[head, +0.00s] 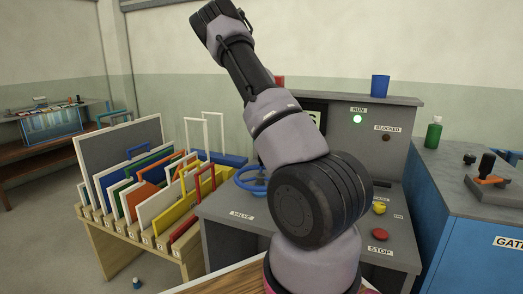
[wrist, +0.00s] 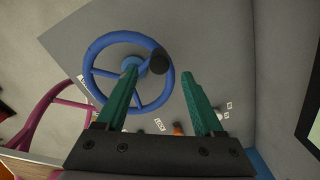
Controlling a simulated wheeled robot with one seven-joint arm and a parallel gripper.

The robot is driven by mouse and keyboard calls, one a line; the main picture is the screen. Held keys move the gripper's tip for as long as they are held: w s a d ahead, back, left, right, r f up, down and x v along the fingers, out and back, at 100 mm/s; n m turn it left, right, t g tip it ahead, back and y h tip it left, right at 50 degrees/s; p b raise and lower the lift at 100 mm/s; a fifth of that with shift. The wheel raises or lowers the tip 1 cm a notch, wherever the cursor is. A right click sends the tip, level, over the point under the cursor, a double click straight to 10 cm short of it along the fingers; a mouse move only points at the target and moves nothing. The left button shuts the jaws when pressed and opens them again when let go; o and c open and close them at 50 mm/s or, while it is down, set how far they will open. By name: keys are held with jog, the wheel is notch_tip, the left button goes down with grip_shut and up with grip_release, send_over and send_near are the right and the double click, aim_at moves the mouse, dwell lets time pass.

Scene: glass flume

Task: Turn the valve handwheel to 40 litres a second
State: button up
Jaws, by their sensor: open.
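The blue valve handwheel (head: 243,183) is on the grey console, partly hidden behind my arm in the head view. A "VALVE" label (head: 241,215) is in front of it. In the wrist view the handwheel's blue rim (wrist: 88,68), spokes and black knob (wrist: 160,60) show clearly. My gripper (wrist: 158,70) is open, with two teal fingers. The left fingertip overlaps the hub in the picture and the right one lies outside the rim. The knob appears between the tips. I cannot tell whether they touch. No flow reading is legible.
The console has a lit green RUN lamp (head: 357,119), a dark BLOCKED lamp (head: 386,138), a yellow knob (head: 379,208) and a red STOP button (head: 380,234). A rack of coloured panels (head: 118,160) stands close on the left. A blue cabinet (head: 470,240) stands right.

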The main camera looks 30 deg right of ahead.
jog(key=shift+r, duration=1.8)
jog(key=shift+s+a+r, duration=0.15)
jog(key=shift+r, duration=0.1)
jog(key=s+a+r+n+t+y, duration=0.3)
jog(key=s+a+r+n+t, duration=0.1)
jog(key=s+a+r+n, duration=1.2)
jog(key=s+a+r+n+t, duration=0.1)
jog(key=s+a+r+n, duration=0.1)
jog(key=s+a+n, duration=0.3)
jog(key=s+a+r+n+t+h, duration=0.1)
jog(key=s+a+n, duration=0.3)
jog(key=s+n, duration=0.5)
jog(key=s+r+t, duration=0.1)
jog(key=s, duration=0.2)
jog(key=shift+a, duration=0.35)
jog(key=shift+s, duration=0.1)
